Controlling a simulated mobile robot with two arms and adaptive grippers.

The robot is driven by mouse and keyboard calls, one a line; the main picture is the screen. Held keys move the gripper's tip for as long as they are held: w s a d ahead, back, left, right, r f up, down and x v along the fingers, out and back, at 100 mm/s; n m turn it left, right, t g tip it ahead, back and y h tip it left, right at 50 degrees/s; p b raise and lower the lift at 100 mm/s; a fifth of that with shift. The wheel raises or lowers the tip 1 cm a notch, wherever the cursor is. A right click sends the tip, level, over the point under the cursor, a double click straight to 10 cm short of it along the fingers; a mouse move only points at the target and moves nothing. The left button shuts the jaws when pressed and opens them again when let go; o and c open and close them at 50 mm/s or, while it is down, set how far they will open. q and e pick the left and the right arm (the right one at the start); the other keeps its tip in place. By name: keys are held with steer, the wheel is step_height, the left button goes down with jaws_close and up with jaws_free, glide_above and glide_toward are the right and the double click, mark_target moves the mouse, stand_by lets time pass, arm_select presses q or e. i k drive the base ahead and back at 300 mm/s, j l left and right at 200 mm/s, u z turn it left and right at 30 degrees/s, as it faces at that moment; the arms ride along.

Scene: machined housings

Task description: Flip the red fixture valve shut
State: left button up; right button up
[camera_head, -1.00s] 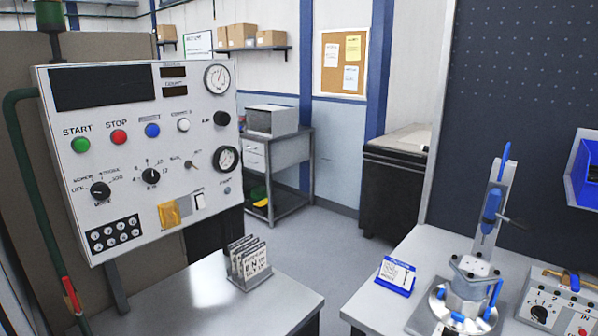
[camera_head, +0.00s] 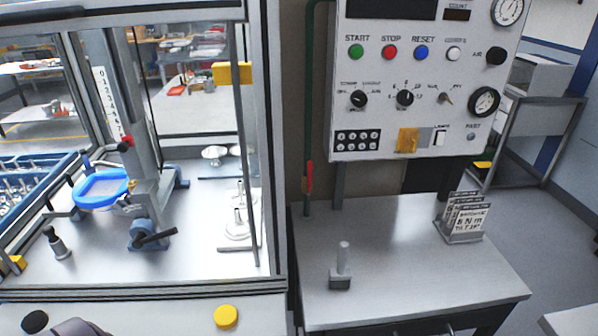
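The red valve handle (camera_head: 309,177) is on the dark green pipe (camera_head: 308,120) that runs down the left side of the control panel. The handle stands nearly upright, roughly in line with the pipe. The pipe's lower end reaches the back left corner of the grey table. Neither of my grippers can be made out in the head view. A rounded grey shape at the bottom left edge is cut off, and I cannot tell what it is.
The white control panel (camera_head: 425,85) hangs right of the pipe. The grey table (camera_head: 400,285) below holds a small metal post (camera_head: 343,262) and a card stand (camera_head: 464,220). A framed enclosure (camera_head: 272,150) stands left of the pipe. A yellow button (camera_head: 226,316) is in front of it.

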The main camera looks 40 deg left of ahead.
mark_target(309, 163)
steer(key=u, duration=1)
